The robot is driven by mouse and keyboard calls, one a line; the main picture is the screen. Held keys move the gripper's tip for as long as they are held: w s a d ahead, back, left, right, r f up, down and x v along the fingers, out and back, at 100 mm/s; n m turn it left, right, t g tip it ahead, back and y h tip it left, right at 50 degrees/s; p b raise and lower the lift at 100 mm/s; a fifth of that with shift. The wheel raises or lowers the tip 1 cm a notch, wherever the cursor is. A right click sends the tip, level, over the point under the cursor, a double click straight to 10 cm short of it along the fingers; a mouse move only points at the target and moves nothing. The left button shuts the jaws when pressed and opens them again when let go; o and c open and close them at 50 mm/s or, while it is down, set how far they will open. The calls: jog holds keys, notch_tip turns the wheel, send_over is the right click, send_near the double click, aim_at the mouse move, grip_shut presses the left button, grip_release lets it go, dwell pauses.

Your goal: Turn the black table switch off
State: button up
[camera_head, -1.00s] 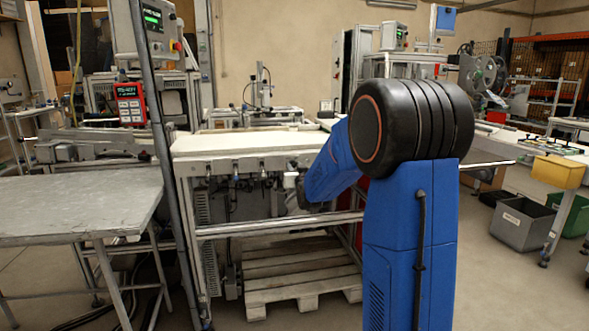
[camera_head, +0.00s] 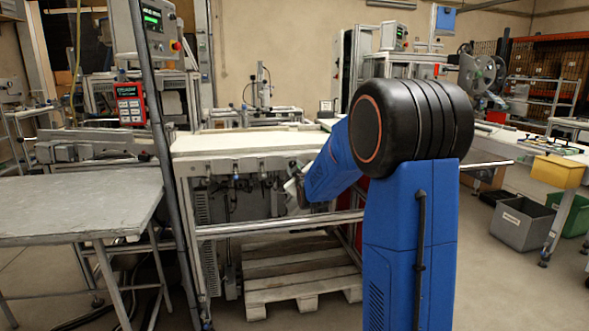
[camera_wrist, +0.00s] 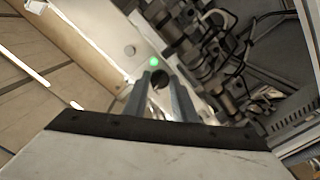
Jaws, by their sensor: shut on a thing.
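The black table switch (camera_wrist: 160,82) shows in the wrist view as a small dark round knob on a pale panel (camera_wrist: 118,48). A green light (camera_wrist: 153,61) glows just beside it. My gripper (camera_wrist: 161,79) has its two grey fingers on either side of the knob and is shut on it. The fingers hide part of the switch, so its exact setting cannot be read. In the head view my gripper (camera_head: 292,190) is small at the underside of the white-topped table (camera_head: 240,142), partly behind my blue arm, and the switch cannot be made out.
Dark fittings and cables (camera_wrist: 205,50) lie to the right of the switch in the wrist view. A wooden pallet (camera_head: 290,272) is under the table. A grey metal table (camera_head: 75,205) stands at the left, with a thin post (camera_head: 158,130) between the two.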

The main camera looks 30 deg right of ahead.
jog(key=n, duration=0.5)
jog(key=shift+n, duration=0.3)
dwell(0.5)
jog(key=o, duration=1)
jog(key=shift+o, duration=0.2)
jog(key=shift+s, duration=0.1)
jog(key=v, duration=1.7)
jog(key=shift+s+a+r, duration=0.1)
jog(key=shift+s, duration=0.05)
